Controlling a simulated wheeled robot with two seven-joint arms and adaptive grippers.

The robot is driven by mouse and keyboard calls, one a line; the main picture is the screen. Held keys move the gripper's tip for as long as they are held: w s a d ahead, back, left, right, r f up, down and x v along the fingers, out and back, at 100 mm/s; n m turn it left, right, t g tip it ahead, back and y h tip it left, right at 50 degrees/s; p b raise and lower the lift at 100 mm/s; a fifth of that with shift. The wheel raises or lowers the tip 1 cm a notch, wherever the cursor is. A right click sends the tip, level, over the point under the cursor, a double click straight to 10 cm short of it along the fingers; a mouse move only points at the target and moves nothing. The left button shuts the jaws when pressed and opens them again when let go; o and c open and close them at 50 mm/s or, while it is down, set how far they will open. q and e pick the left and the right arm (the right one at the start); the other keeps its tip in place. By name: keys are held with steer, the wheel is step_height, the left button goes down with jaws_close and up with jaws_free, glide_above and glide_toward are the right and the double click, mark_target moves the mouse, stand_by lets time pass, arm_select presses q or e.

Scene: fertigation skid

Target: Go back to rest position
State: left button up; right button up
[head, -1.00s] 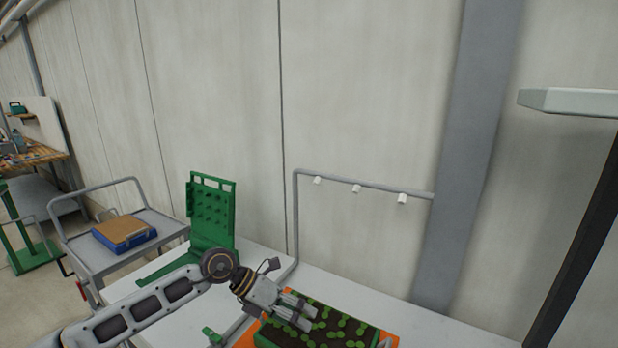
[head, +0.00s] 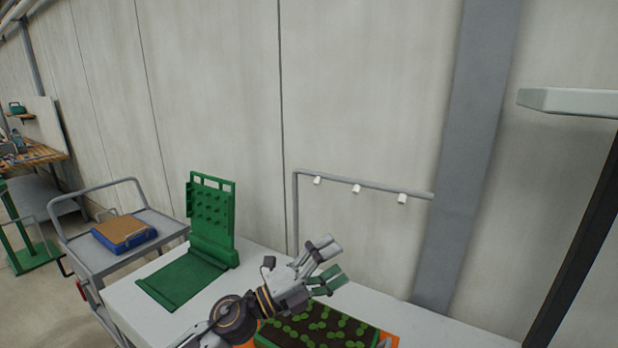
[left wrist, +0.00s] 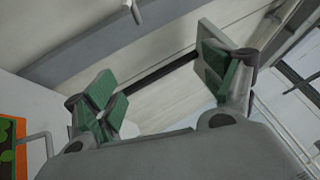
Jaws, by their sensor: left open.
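My left gripper (head: 327,263) is above the white table in the head view, over the back left of the seedling tray. Its two fingers with green pads are apart, and nothing is between them. In the left wrist view the left gripper (left wrist: 160,85) also shows its fingers spread wide, with only wall and background between them. My left forearm comes in from the bottom of the head view. My right gripper is not in view.
A dark tray of green seedlings (head: 345,329) with an orange edge stands at the table's front. A green pegged stand (head: 212,212) is at the table's left. A pipe with white nozzles (head: 370,187) runs behind. A grey cart (head: 75,252) holds a blue box (head: 126,240).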

arm_select(q)
steer(key=w+a+f+n+t+y, duration=0.3)
steer(key=a+n+t+y, duration=0.3)
steer(key=n, duration=0.4)
steer(key=w+a+f+n+t+y, duration=0.2)
steer(key=a+f+n+t+y, duration=0.15)
steer(key=a+n+y, duration=0.65)
steer(key=s+a+f+n+g+y, duration=0.2)
steer(key=a+f+n, duration=0.15)
steer(key=f, duration=0.25)
steer(key=s+a+f+n+g+y, duration=0.1)
steer(key=s+a+f+n+g, duration=0.25)
steer(key=f, duration=0.25)
steer(key=s+a+f+n+g, duration=0.2)
steer(key=s+f+g, duration=0.3)
steer(key=s+f, duration=0.4)
steer(key=s+a+f+n+g, duration=0.2)
steer(key=s+f+g, duration=0.35)
steer(key=s, duration=0.55)
step_height(320, 180, down, 33)
steer(key=s, duration=0.2)
steer(key=s+a+f, duration=0.3)
steer(key=s+f, duration=0.7)
steer(key=s, duration=0.1)
steer(key=s+a+f+m+g, duration=0.1)
steer(key=s+a+f, duration=0.1)
steer(key=s+f, duration=0.8)
steer(key=shift+s+a+y, duration=0.3)
steer(key=shift+s+a, duration=0.1)
steer(key=shift+s, duration=0.15)
